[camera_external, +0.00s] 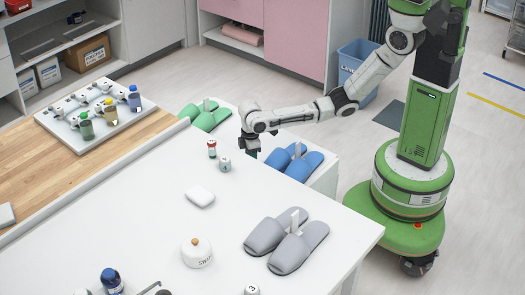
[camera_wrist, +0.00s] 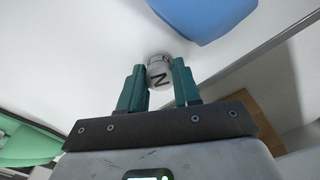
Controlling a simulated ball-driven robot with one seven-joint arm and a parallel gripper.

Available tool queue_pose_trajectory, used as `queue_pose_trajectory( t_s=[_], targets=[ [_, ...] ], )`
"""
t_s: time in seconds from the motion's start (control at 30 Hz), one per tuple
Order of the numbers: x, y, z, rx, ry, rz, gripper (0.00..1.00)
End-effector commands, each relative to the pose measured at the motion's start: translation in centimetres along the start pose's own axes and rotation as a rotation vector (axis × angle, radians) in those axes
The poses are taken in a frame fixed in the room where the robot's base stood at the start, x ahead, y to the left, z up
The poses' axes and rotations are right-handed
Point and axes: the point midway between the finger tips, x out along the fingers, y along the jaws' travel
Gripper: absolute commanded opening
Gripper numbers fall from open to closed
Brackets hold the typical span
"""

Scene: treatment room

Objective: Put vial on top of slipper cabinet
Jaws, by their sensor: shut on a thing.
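My gripper (camera_external: 251,152) is over the white slipper cabinet (camera_external: 228,125), between the green slippers and the blue slippers. In the wrist view, the teal fingers of my gripper (camera_wrist: 159,88) are shut on a small white round vial (camera_wrist: 158,63) with a dark character on its cap. The held vial is hidden or too small to make out in the external view. White cabinet top (camera_wrist: 75,60) shows around it in the wrist view. I cannot tell whether the vial touches this surface.
Blue slippers (camera_external: 303,165) lie close on the right and green slippers (camera_external: 206,118) on the left. A red-capped bottle (camera_external: 212,149) and a small numbered vial (camera_external: 224,165) stand on the near table (camera_external: 150,215). Grey slippers (camera_external: 291,246) lie there too.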

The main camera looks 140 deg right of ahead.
Motion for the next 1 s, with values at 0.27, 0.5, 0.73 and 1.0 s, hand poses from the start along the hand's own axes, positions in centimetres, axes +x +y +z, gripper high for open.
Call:
queue_pose_trajectory(
  t_s=[0.27,0.5,0.73,1.0],
  targets=[
    [0.2,0.0,0.0,-0.001,0.001,0.000,0.04],
    [0.2,0.0,0.0,-0.001,0.001,0.000,0.53],
    [0.2,0.0,0.0,-0.001,0.001,0.000,0.58],
    [-1.7,-0.1,-0.1,-0.002,0.004,-0.001,0.58]
  ],
)
